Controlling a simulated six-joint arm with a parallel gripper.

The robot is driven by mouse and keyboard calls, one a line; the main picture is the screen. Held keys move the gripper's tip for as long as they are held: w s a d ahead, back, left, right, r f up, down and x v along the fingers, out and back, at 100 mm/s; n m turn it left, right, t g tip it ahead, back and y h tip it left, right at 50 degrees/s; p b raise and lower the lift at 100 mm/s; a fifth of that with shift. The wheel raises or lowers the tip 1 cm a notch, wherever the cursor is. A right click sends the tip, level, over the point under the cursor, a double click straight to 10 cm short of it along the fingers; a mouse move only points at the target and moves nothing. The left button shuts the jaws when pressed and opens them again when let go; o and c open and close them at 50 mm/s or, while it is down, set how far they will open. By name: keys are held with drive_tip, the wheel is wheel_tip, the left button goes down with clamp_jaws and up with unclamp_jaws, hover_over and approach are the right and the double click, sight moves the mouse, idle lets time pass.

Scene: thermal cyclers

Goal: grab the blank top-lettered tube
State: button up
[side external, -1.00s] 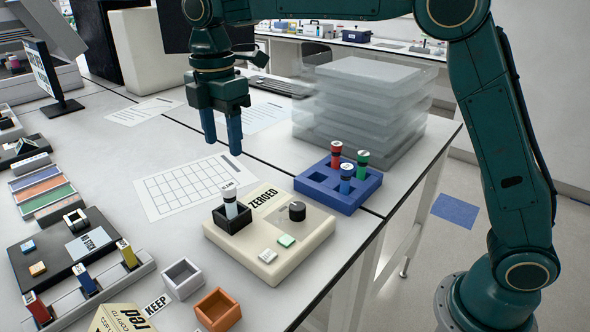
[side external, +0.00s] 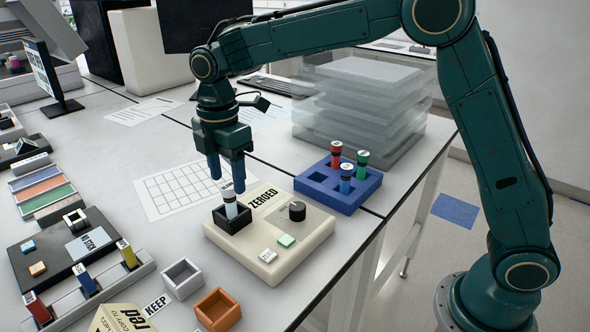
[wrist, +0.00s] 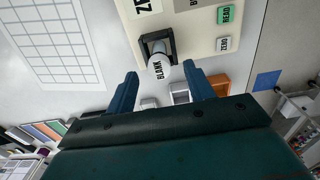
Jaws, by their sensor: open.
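The blank-lettered tube (side external: 230,204) is pale with a white cap and a dark band. It stands upright in a black square holder (side external: 238,222) on the cream device labelled ZEROED (side external: 284,251). In the wrist view the tube's cap (wrist: 158,66) reads BLANK. My gripper (side external: 226,176) is open and empty, just above the tube, with its fingers pointing down.
A blue rack (side external: 338,188) with red, blue and green tubes stands behind the device. Grey (side external: 183,279) and orange (side external: 217,309) open boxes sit in front. A gridded sheet (side external: 180,187) lies flat to the left. Translucent stacked boxes (side external: 360,115) stand behind.

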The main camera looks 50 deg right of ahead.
sight(228, 186)
drive_tip(key=shift+f, duration=1.85)
drive_tip(key=c, duration=1.1)
drive_tip(key=shift+c, duration=0.2)
drive_tip(key=shift+r, duration=0.15)
wheel_tip(228, 186, up, 20)
